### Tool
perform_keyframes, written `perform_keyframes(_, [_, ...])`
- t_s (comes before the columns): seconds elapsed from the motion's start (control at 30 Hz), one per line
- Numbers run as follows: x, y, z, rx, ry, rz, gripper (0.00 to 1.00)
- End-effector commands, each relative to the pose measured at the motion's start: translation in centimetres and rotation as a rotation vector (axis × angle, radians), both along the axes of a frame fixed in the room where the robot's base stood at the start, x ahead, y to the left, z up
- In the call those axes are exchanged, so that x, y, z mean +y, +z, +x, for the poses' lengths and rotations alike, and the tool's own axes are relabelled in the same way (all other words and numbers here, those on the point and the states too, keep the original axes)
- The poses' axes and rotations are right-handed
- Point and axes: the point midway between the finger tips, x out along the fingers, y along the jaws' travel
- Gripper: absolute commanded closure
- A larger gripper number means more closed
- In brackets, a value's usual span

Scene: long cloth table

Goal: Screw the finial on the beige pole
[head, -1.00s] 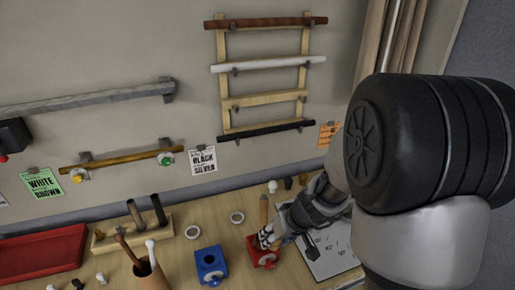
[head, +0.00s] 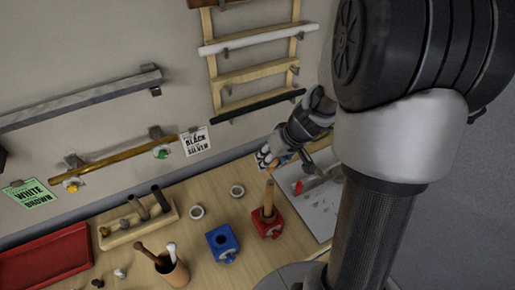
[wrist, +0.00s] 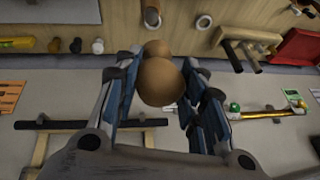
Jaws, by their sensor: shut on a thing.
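In the wrist view, my gripper (wrist: 160,95) is shut on a brown rounded finial (wrist: 162,83). In the head view my gripper (head: 268,158) is above and behind the beige pole (head: 268,198), and the finial cannot be made out there. The pole stands upright in a red clamp block (head: 266,224) on the table. The gripper and the pole's top look apart. A brown rounded end at the top edge of the wrist view may be the pole; I cannot tell.
A blue block (head: 222,242) stands left of the red one. A cup of rods (head: 173,272), a wooden rod holder (head: 118,238) and a red tray (head: 45,255) lie further left. A white sheet (head: 320,205) lies right. Wall racks (head: 250,75) stand behind.

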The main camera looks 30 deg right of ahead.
Motion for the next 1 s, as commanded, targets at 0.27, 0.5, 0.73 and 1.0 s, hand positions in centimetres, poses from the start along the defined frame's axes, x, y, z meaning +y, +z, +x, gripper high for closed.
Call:
perform_keyframes(0.27, [0.0,0.0,0.0,0.000,0.000,0.000,0.87])
perform_keyframes(0.5, [0.0,-0.1,0.0,0.000,0.002,-0.003,0.87])
perform_keyframes(0.73, [0.0,-1.4,-0.1,0.000,0.001,-0.001,0.87])
perform_keyframes(1.0, [0.0,-3.6,-0.1,0.000,-0.001,-0.002,0.87])
